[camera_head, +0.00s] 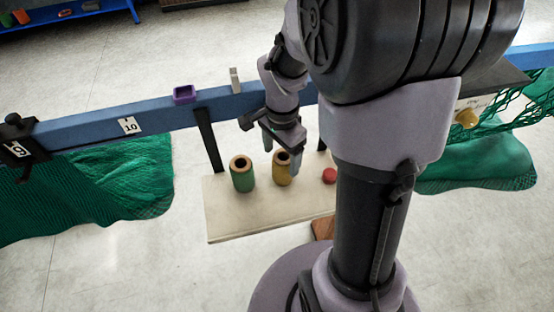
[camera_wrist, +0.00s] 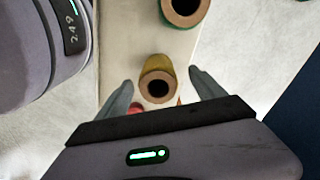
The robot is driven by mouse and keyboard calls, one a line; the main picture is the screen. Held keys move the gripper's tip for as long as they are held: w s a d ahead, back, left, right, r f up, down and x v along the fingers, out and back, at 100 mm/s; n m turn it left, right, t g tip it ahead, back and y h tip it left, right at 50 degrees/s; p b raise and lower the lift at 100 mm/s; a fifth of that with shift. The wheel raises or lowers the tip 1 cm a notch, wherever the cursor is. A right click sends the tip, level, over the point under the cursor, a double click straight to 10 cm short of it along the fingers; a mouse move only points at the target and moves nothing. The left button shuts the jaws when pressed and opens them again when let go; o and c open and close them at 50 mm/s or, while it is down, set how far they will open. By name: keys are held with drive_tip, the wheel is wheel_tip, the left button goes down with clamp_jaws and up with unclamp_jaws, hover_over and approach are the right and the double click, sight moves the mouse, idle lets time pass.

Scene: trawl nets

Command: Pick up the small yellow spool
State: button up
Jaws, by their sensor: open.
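The yellow spool (camera_head: 281,175) stands upright on a pale shelf board (camera_head: 225,222), with a light wooden end and a dark centre hole. In the wrist view the yellow spool (camera_wrist: 158,64) lies between the two fingers of my gripper (camera_wrist: 162,78). The fingers are spread apart, and a gap shows on each side of the spool. In the head view my gripper (camera_head: 281,152) is at the spool's top, pointing down. I cannot tell how far the fingertips are above or around it.
A green spool (camera_head: 243,177) stands close left of the yellow one. A red round piece (camera_head: 329,175) lies to its right. A blue beam (camera_head: 80,128) runs behind, carrying a purple square holder (camera_head: 185,95). Green nets (camera_head: 120,175) hang from the beam.

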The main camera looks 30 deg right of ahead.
drive_tip(key=f+b, duration=0.1)
drive_tip(key=f, duration=0.2)
drive_tip(key=f+b, duration=0.1)
drive_tip(key=f, duration=0.2)
drive_tip(key=shift+s+d, duration=0.15)
drive_tip(key=shift+d, duration=0.05)
